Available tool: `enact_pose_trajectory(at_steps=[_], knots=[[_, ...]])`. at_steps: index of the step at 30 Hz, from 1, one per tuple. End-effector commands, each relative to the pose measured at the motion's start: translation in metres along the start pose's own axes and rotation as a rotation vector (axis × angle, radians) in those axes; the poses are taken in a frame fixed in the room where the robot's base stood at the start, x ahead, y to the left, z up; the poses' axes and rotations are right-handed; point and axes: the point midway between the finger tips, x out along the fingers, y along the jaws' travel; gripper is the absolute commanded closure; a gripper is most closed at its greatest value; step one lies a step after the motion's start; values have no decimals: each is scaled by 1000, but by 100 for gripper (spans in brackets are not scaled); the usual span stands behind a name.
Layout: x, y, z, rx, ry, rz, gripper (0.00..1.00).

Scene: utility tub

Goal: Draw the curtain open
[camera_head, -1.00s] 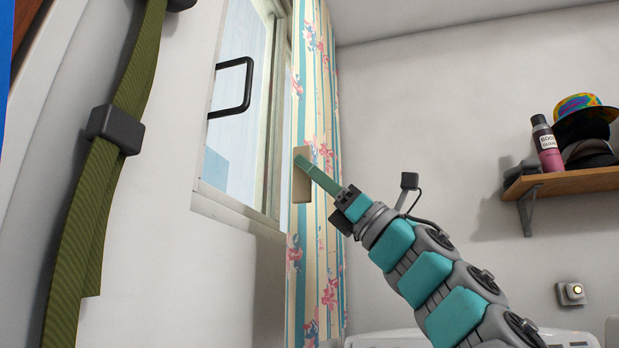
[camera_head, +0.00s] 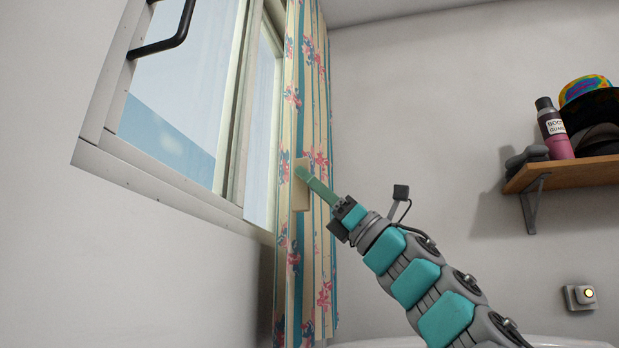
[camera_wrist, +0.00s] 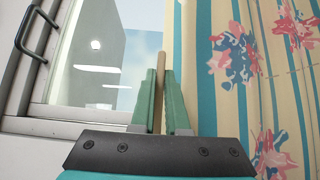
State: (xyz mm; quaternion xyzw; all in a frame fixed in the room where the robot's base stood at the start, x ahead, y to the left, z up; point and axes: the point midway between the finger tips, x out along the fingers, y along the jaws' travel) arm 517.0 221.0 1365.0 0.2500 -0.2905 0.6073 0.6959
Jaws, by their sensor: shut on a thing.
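The curtain (camera_head: 318,90) is cream with blue stripes and pink and blue flowers. It hangs bunched at the right side of the window (camera_head: 180,100). A flat beige handle (camera_head: 300,220) sits at the curtain's left edge. My gripper (camera_head: 305,177) reaches up from the lower right and is shut on this handle. In the wrist view, the two green fingers of my gripper (camera_wrist: 160,100) clasp the thin edge of the handle (camera_wrist: 160,66), with the curtain (camera_wrist: 240,70) just to the right. The handle is partly hidden by the fingers.
A black window handle (camera_head: 172,35) juts out at upper left. A wooden shelf (camera_head: 565,173) at right holds a bottle (camera_head: 554,130) and hats (camera_head: 590,100). A small switch box (camera_head: 581,298) is on the wall below.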

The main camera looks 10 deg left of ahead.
Motion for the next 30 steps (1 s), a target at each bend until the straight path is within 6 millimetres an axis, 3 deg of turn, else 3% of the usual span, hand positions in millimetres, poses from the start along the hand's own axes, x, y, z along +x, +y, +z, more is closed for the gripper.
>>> enact_pose_trajectory(at_steps=[7,8,16,25,30], knots=[[-3,-7,-4,2,4,-12,100],[-3,-7,-4,2,4,-12,86],[-2,-5,-2,2,2,-8,57],[-3,-3,-2,1,2,-6,57],[-16,-3,-4,1,3,-5,57]])
